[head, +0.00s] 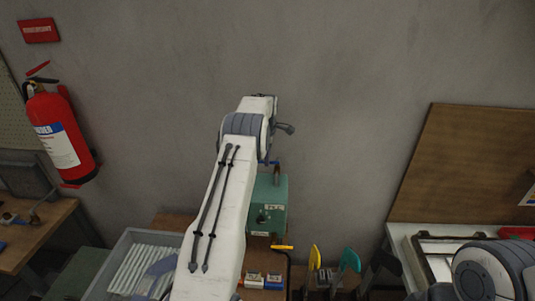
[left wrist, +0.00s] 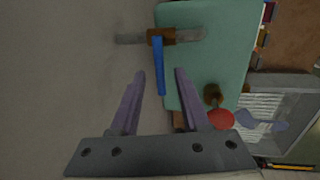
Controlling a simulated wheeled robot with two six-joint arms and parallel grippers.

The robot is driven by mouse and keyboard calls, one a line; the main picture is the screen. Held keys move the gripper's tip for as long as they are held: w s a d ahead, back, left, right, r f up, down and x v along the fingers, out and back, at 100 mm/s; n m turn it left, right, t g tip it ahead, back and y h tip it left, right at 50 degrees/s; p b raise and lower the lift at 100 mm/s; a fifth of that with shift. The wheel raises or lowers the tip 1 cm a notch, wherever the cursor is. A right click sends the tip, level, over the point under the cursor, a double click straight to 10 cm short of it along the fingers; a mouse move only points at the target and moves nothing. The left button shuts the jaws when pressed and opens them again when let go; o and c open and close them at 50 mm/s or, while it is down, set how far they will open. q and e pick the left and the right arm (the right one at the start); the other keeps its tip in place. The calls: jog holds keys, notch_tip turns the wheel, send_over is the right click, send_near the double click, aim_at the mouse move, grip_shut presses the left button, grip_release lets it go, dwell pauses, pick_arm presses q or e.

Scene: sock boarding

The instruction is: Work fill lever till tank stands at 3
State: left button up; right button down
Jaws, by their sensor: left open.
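A teal-green tank box (head: 270,190) stands against the wall, partly hidden behind my left arm; it also shows in the left wrist view (left wrist: 225,50). Its small front plate is too small to read, so I cannot tell the level. A lever with a blue handle (left wrist: 159,70) hangs from a brown pivot on a grey bar at the tank's edge. My right gripper is out of view.
A grey bin (head: 125,245) with white strips stands left of the tank. A red knob (left wrist: 220,119) shows by the tank. A yellow handle (head: 283,247) and small boxes (head: 263,280) lie in front. A fire extinguisher (head: 60,135) hangs at left.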

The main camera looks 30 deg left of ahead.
pick_arm(q)
jog(key=shift+w+f, duration=0.1)
jog(key=shift+f, duration=0.4)
jog(key=shift+c, duration=0.3)
grip_shut()
dwell(0.7)
jog(key=shift+a, duration=0.1)
